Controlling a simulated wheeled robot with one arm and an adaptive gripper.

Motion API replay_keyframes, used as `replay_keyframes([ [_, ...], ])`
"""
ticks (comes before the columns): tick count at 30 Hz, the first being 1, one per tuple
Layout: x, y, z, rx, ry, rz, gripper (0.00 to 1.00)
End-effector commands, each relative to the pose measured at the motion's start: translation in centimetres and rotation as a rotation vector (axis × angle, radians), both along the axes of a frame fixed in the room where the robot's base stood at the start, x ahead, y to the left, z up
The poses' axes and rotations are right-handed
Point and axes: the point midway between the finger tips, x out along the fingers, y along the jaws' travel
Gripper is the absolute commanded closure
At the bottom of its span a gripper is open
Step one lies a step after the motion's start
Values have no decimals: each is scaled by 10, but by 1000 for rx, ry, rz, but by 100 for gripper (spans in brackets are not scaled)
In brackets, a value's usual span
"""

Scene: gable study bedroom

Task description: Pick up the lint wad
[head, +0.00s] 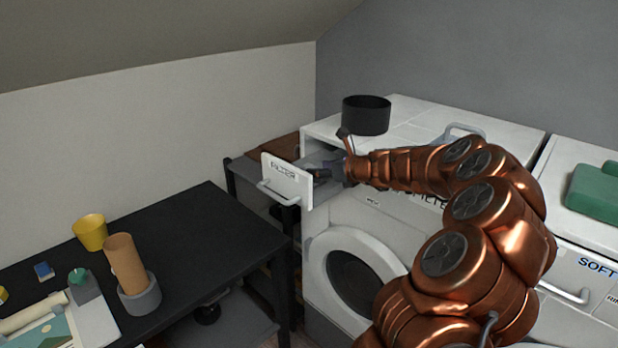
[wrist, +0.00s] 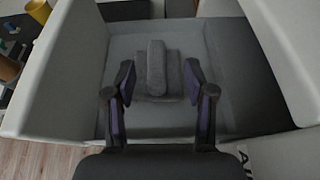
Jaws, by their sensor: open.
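The lint wad (wrist: 156,68) is a grey piece with a raised bar along its top. It lies on the light grey floor of the open filter drawer (wrist: 72,70), in the middle of the wrist view. My gripper (wrist: 160,80) is open, with one dark finger on each side of the wad, and a gap shows on both sides. I cannot tell how far the fingertips are above the drawer floor. In the head view my gripper (head: 328,173) reaches in behind the drawer's white front, labelled FILTER (head: 287,180). The wad is hidden there.
The drawer sticks out of a white washer (head: 350,225) with a round door. A black round pot (head: 366,115) stands on top. A black desk (head: 215,225) with a yellow cup (head: 90,231) and a cardboard tube (head: 124,263) is at the left. Green cloth (head: 595,188) lies at right.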

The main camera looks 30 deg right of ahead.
Motion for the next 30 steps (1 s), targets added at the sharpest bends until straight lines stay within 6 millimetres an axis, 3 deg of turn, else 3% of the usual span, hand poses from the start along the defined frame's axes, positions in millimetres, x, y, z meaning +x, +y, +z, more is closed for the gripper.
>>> replay_keyframes([
  [12,38,15,-20,4,3,6,46],
  [22,42,14,-21,2,1,2,46],
  [30,42,14,-21,2,1,2,72],
])
